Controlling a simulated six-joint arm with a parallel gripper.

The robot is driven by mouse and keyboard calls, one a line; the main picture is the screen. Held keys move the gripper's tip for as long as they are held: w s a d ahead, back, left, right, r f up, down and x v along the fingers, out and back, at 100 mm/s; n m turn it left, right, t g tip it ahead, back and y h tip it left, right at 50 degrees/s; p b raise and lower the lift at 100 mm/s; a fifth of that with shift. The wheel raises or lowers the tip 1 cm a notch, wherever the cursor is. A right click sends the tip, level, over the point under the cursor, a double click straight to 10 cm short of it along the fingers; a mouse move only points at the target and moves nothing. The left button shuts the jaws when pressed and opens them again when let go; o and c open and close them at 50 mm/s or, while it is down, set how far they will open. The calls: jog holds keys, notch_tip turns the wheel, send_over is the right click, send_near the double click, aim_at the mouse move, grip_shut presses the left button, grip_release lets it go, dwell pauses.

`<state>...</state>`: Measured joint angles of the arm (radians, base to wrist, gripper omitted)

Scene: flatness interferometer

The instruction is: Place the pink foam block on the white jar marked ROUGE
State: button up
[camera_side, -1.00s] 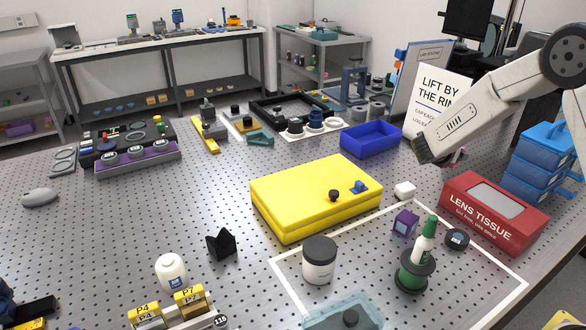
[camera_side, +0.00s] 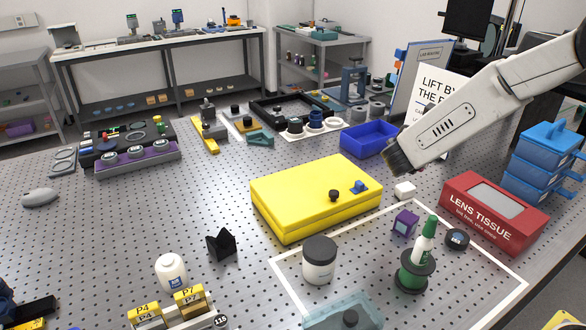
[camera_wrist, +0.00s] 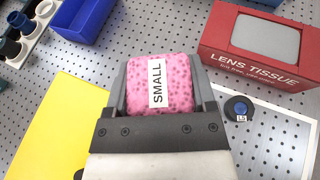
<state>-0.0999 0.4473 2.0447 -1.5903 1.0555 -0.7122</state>
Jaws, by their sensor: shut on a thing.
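The pink foam block (camera_wrist: 178,88) is speckled and bears a white label reading SMALL. My gripper (camera_wrist: 162,78) is shut on it, with a grey finger on each side. In the side view my gripper (camera_side: 398,162) is above the table between the blue bin and the yellow case, and the block cannot be made out there. A white jar with a black lid (camera_side: 319,262) stands upright in front of the yellow case, well apart from my gripper. Its lettering is too small to read. The jar is not seen in the wrist view.
The yellow case (camera_side: 310,205) lies between my gripper and the jar. The red LENS TISSUE box (camera_side: 490,215) is at right, the blue bin (camera_side: 370,138) behind.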

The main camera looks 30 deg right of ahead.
jog(key=s+a+r+n+t+y, duration=0.2)
jog(key=s+a, duration=0.6)
jog(key=a, duration=0.4)
jog(key=s+a+r+n+t+y, duration=0.2)
jog(key=s+a+n+t+y, duration=0.2)
jog(key=s+a, duration=0.4)
jog(key=a+n+y, duration=0.1)
jog(key=a+n, duration=0.1)
jog(key=a, duration=0.2)
jog(key=shift+s+r+n+t, duration=0.2)
jog(key=shift+r+n+t, duration=0.1)
jog(key=shift+r, duration=0.1)
jog(key=shift+a, duration=0.1)
send_over(321, 245)
jog(key=s, duration=0.1)
jog(key=f, duration=0.8)
jog(key=shift+s+d+f, duration=0.1)
jog(key=shift+d, duration=0.1)
jog(key=shift+w+a+f, duration=0.2)
jog(key=shift+w+f, duration=0.3)
jog(key=shift+f, duration=0.05)
